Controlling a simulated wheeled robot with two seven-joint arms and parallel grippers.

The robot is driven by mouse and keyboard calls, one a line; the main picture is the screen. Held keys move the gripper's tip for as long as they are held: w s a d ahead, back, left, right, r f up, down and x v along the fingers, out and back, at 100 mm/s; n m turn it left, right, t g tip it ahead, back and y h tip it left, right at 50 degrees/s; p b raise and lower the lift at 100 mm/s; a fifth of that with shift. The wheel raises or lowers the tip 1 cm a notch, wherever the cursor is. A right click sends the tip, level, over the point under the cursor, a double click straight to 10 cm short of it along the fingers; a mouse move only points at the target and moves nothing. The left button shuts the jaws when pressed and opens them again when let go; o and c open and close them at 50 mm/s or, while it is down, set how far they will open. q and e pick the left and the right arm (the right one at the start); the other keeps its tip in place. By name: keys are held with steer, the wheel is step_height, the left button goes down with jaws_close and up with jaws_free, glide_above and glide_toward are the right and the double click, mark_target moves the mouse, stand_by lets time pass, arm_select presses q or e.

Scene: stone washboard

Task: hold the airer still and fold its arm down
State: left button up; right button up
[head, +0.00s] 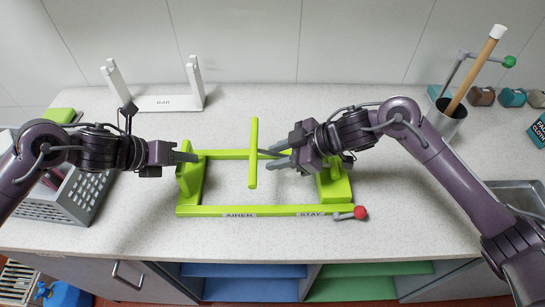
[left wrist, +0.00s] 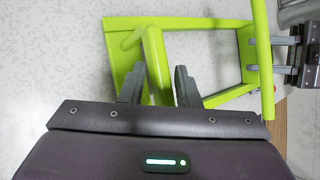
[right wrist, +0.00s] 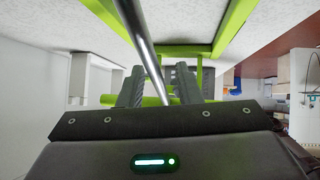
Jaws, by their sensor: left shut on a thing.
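The green airer (head: 265,210) stands on the counter, with labels AIRER and STAY on its front rail. My left gripper (head: 190,157) is shut on its left upright, which shows between the fingers in the left wrist view (left wrist: 157,65). The airer's arm ends in a green crossbar (head: 253,165), standing above the frame near its middle. My right gripper (head: 280,157) is beside the crossbar with its fingers apart. In the right wrist view a grey metal rod (right wrist: 145,45) runs down toward the space between those fingers; whether they touch it is unclear.
A short grey lever with a red knob (head: 360,212) sits at the front right corner of the airer. A grey crate (head: 75,197) stands left, a white rack (head: 160,102) behind, and a metal cup (head: 447,115) with a wooden stick at right. Counter in front is clear.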

arm_select(q)
steer(key=shift+s+f, duration=0.25)
steer(key=shift+f, duration=0.15)
arm_select(e)
steer(key=v, duration=1)
steer(key=shift+s, duration=0.15)
steer(key=shift+f, duration=0.2)
arm_select(q)
steer(key=o, duration=0.8)
steer(key=shift+c, duration=0.2)
steer(key=o, duration=0.4)
steer(key=shift+w, duration=0.3)
steer(key=shift+r, duration=0.15)
